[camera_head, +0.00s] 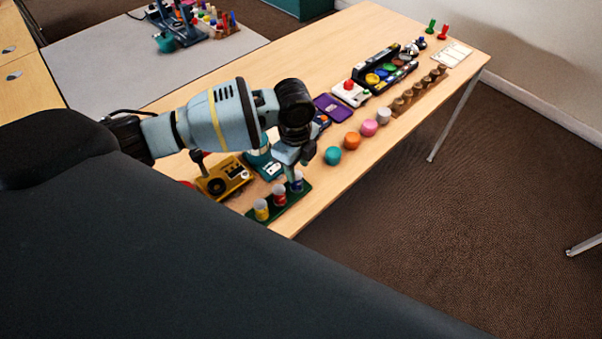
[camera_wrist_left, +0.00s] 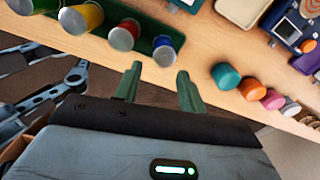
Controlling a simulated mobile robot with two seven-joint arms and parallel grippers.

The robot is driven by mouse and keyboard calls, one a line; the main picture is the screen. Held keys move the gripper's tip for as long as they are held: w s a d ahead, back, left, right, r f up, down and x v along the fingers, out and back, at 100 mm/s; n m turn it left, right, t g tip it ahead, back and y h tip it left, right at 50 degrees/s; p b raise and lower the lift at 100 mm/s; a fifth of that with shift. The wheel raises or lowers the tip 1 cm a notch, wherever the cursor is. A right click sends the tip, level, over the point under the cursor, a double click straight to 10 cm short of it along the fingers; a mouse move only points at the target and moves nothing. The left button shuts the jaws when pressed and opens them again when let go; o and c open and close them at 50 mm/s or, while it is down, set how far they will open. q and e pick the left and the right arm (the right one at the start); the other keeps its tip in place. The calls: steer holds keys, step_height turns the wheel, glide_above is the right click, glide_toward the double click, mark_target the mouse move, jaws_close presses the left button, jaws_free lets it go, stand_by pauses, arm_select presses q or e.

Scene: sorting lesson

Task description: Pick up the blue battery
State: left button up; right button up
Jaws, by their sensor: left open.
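The blue battery (camera_head: 297,184) stands in the right end of a green holder (camera_head: 252,214) near the table's front edge. In the left wrist view the blue battery (camera_wrist_left: 164,50) shows its silver end, just beyond the fingertips. My left gripper (camera_wrist_left: 158,75) is open, with its two green fingers apart and nothing between them. In the head view my left gripper (camera_head: 294,164) hangs right over the blue battery and partly covers it. A red battery (camera_head: 279,195) and a yellow battery (camera_head: 261,210) stand beside it.
Teal (camera_head: 332,156), orange (camera_head: 352,140), pink and grey round pieces line the front edge to the right. A yellow device (camera_head: 225,178) lies behind the holder. A purple flat item (camera_head: 332,108) and a black tray of coloured discs lie farther back.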

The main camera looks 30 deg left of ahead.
arm_select(q)
steer(key=shift+w+a+r, duration=0.25)
steer(key=shift+a+r, duration=0.2)
steer(key=shift+d+f+b, duration=0.1)
steer(key=shift+f+b, duration=0.2)
steer(key=shift+f, duration=3.6)
steer(key=c, duration=0.8)
steer(key=shift+r+p, duration=0.5)
steer(key=shift+r, duration=4.6)
